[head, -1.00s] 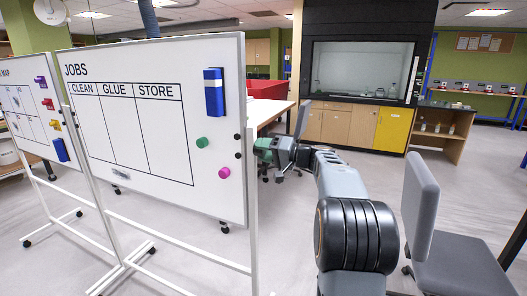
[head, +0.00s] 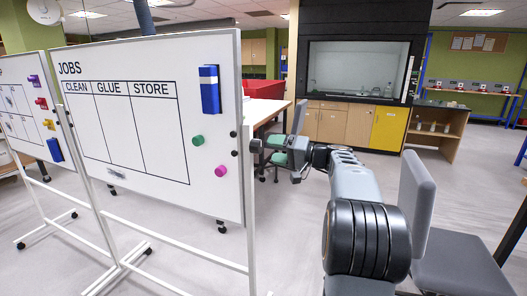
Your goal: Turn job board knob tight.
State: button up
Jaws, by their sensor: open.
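The job board (head: 130,150) is a white board headed JOBS, with CLEAN, GLUE and STORE columns, on a white wheeled stand. A dark knob-like shape (head: 256,146) shows at its right post, level with my gripper (head: 276,152). My gripper is open and reaches left towards that post, at the board's right edge. The fingertips are small and dark here, and I cannot tell whether they touch the knob or stand around it. Two small black round pieces (head: 234,144) sit on the board's right margin.
The board holds a blue eraser (head: 210,89), a green magnet (head: 198,140) and a pink magnet (head: 220,171). A second board (head: 25,110) stands at left. A grey chair (head: 445,255) is close on my right. A table with a red bin (head: 262,89) is behind the gripper.

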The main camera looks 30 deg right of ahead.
jog(key=v, duration=0.8)
jog(key=shift+s+b, duration=0.15)
jog(key=shift+b, duration=0.2)
jog(key=shift+d, duration=0.1)
notch_tip(320, 180, down, 14)
jog(key=s+a+m+g+h, duration=0.2)
jog(key=s+m+g+h, duration=0.1)
jog(key=m+g+h, duration=0.2)
jog(key=s+a+f+n+g+h+p, duration=0.1)
jog(key=s+a+n+g+h+p, duration=0.1)
jog(key=s+a, duration=0.5)
jog(key=s+a+f+n+g+h+p, duration=0.1)
jog(key=s+a+n+h+p, duration=0.4)
jog(key=a, duration=0.9)
jog(key=shift+s+n+g, duration=0.8)
jog(key=shift+s+n, duration=0.3)
jog(key=shift+s, duration=0.65)
